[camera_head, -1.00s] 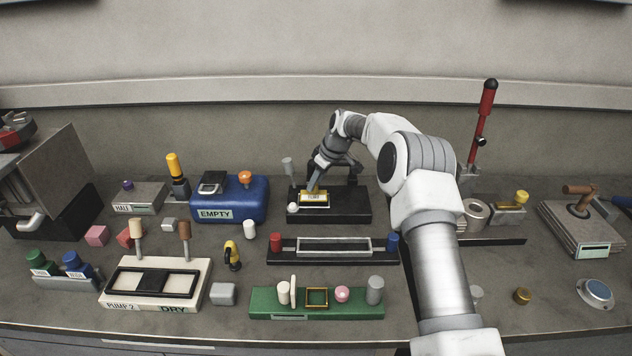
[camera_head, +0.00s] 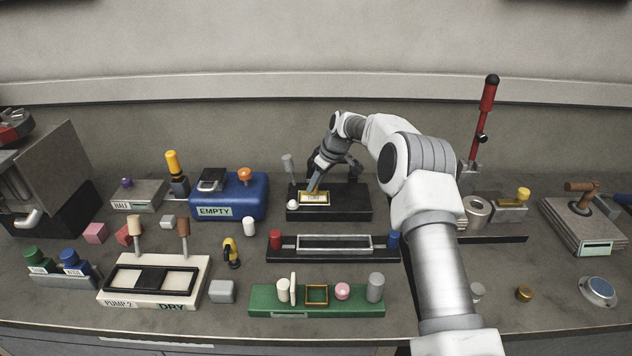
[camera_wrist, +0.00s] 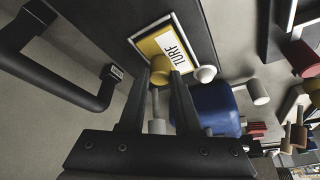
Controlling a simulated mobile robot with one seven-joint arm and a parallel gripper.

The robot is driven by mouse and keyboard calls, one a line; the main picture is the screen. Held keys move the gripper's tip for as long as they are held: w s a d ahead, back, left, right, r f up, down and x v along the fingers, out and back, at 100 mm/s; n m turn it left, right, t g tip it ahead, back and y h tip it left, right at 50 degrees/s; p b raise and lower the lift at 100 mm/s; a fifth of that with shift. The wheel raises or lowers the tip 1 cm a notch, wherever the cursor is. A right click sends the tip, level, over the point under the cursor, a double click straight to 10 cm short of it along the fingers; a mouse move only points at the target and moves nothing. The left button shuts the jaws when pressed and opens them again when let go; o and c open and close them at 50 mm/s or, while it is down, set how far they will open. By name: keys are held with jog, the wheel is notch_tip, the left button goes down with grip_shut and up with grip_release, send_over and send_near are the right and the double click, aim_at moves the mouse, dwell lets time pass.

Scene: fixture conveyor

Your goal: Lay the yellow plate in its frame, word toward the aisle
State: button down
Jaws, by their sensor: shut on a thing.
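The yellow plate (camera_wrist: 153,45) carries a white label reading TURF and a yellow knob (camera_wrist: 160,69). In the head view the plate (camera_head: 314,195) is at the left part of a black base (camera_head: 345,205). Its label faces the front edge of the bench. A pale frame (camera_wrist: 138,31) borders the plate closely; the plate looks in line with it, but I cannot tell if it is fully seated. My gripper (camera_wrist: 160,82) is shut on the knob, above the plate; in the head view my gripper (camera_head: 315,184) partly hides the plate's back edge.
A white ball-shaped knob (camera_head: 293,205) stands at the base's left front corner, and a grey post (camera_head: 289,167) behind it. The blue EMPTY box (camera_head: 245,198) is to the left. A long black fixture (camera_head: 335,256) lies in front. A dark handle (camera_wrist: 60,75) shows close by in the wrist view.

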jog(key=shift+f, duration=0.2)
jog(key=c, duration=0.5)
grip_release()
jog(key=shift+r, duration=0.1)
jog(key=shift+v, duration=8.7)
